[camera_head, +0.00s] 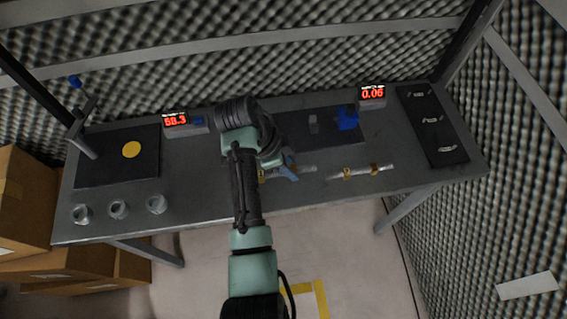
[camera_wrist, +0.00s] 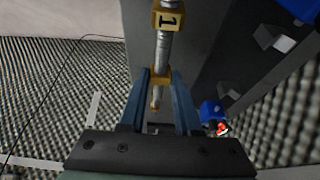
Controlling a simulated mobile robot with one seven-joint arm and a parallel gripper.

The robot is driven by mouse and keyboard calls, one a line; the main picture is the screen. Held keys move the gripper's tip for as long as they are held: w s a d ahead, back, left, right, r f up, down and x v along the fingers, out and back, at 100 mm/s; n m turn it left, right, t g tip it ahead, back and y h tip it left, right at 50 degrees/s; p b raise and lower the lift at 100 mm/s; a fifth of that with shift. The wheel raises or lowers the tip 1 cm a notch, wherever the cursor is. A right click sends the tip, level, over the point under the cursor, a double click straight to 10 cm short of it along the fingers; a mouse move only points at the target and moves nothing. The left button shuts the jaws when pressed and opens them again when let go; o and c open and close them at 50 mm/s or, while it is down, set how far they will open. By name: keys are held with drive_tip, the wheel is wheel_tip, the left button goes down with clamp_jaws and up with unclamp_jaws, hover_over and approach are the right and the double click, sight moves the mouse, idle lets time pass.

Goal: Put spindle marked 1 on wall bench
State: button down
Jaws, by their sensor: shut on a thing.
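The spindle marked 1 (camera_wrist: 163,46) is a silver rod with gold collars; the upper collar shows a black 1 in the wrist view. My gripper (camera_wrist: 160,74) has its two blue fingers shut on it around the lower gold collar. In the head view my gripper (camera_head: 288,171) is over the front part of the wall bench (camera_head: 215,200), and my arm hides part of the held spindle (camera_head: 306,169). I cannot tell whether the spindle touches the bench. A second similar spindle (camera_head: 361,171) lies to its right on the bench; its marking is unreadable.
A dark mat with a yellow disc (camera_head: 131,150) and several metal nuts (camera_head: 118,209) are at left. Displays reading 58.3 (camera_head: 176,119) and 0.06 (camera_head: 372,94) stand at the back. A black board (camera_head: 432,121) lies at right. Cardboard boxes (camera_head: 25,205) stand left of the bench.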

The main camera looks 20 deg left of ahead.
wheel_tip(320, 180, down, 6)
drive_tip(key=shift+w+f, duration=0.1)
drive_tip(key=shift+f, duration=0.15)
drive_tip(key=c, duration=0.6)
unclamp_jaws()
drive_tip(key=v, duration=1.2)
